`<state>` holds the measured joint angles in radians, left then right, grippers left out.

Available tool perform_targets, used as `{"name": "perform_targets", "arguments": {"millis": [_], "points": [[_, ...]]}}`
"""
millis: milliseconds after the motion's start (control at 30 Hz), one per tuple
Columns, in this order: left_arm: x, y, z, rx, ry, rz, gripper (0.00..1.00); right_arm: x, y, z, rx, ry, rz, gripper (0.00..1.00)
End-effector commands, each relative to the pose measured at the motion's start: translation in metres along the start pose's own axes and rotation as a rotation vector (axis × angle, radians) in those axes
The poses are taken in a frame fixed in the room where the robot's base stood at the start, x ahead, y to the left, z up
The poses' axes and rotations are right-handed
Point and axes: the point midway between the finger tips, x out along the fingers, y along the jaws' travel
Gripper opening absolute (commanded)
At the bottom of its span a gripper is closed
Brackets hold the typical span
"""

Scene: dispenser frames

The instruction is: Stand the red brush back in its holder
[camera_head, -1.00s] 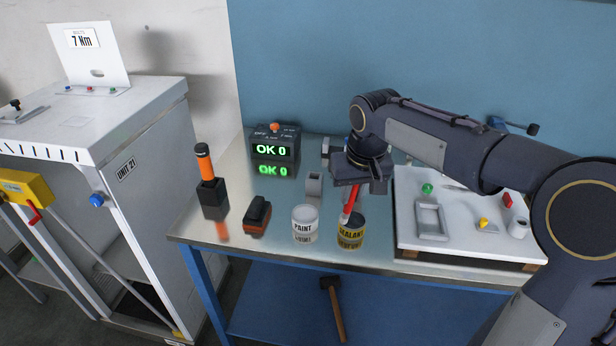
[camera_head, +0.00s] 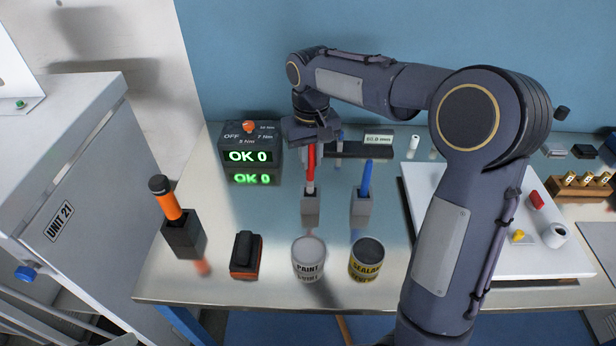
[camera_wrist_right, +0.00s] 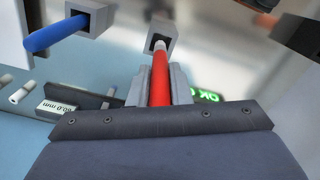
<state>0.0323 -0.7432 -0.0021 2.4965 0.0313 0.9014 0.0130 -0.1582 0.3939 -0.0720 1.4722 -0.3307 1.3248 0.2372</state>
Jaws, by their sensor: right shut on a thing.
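The red brush (camera_head: 311,160) is upright, handle up, in my right gripper (camera_head: 311,143), which is shut on its handle. The wrist view shows the red handle (camera_wrist_right: 160,82) between the two grey fingers (camera_wrist_right: 163,95). The brush's pale lower part meets the mouth of a grey square holder (camera_head: 310,211), also in the wrist view (camera_wrist_right: 157,27). The bristles are hidden; I cannot tell how deep they sit. A blue brush (camera_head: 366,178) stands in a matching holder (camera_head: 361,209) to the right. My left gripper is out of view.
In front stand a paint can (camera_head: 308,262) and a sealant can (camera_head: 367,262). To the left are a black-and-orange block (camera_head: 246,256) and an orange-handled tool in a black holder (camera_head: 183,236). A display box (camera_head: 249,146) stands behind. A white board (camera_head: 419,185) lies right.

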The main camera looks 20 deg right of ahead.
Motion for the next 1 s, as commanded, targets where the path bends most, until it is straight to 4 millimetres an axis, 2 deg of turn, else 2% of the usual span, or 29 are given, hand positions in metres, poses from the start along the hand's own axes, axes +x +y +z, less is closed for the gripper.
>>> {"name": "perform_targets", "arguments": {"millis": [400, 800, 833, 1000], "points": [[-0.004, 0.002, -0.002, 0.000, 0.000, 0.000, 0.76, 0.050, 0.001, 0.000, 0.001, -0.002, 0.002, 0.00], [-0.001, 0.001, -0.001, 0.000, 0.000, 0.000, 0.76, 0.058, 0.000, 0.000, 0.001, 0.001, 0.000, 0.00], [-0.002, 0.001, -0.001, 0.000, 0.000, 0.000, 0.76, 0.057, 0.000, 0.000, 0.001, 0.001, 0.000, 0.20], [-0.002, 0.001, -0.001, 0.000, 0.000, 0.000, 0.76, 0.056, 0.000, 0.000, 0.001, 0.001, 0.000, 0.39]]}}
